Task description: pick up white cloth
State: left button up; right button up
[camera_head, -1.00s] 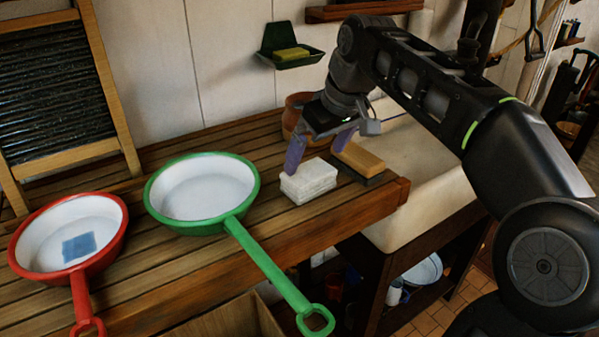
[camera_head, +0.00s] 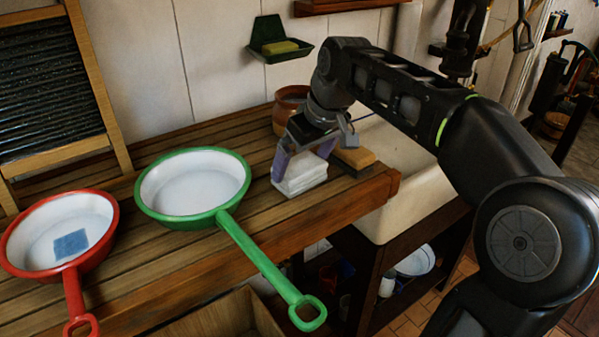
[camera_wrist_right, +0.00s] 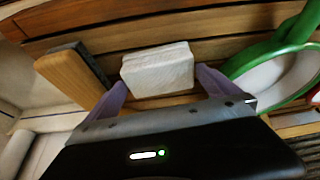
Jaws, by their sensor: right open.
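The white cloth (camera_head: 300,174) is a folded stack lying on the slatted wooden counter near its right end. My right gripper (camera_head: 302,158) is open and lowered over the cloth, with its purple fingers on either side. In the right wrist view the cloth (camera_wrist_right: 158,69) lies between and just ahead of the two fingertips (camera_wrist_right: 160,80). I cannot tell whether the fingers touch it. My left gripper does not show.
A tan sponge-like block (camera_head: 354,157) with a dark base lies right beside the cloth. A clay pot (camera_head: 290,103) stands behind. Green (camera_head: 153,208) and red (camera_head: 112,222) pans sit to the left. A pale sink (camera_head: 425,190) is at right.

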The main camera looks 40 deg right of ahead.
aim_at(301, 165)
jog(key=x, duration=0.3)
jog(key=shift+f, duration=0.2)
jog(key=shift+c, duration=0.6)
jog(key=shift+r, duration=0.1)
jog(key=c, duration=0.9)
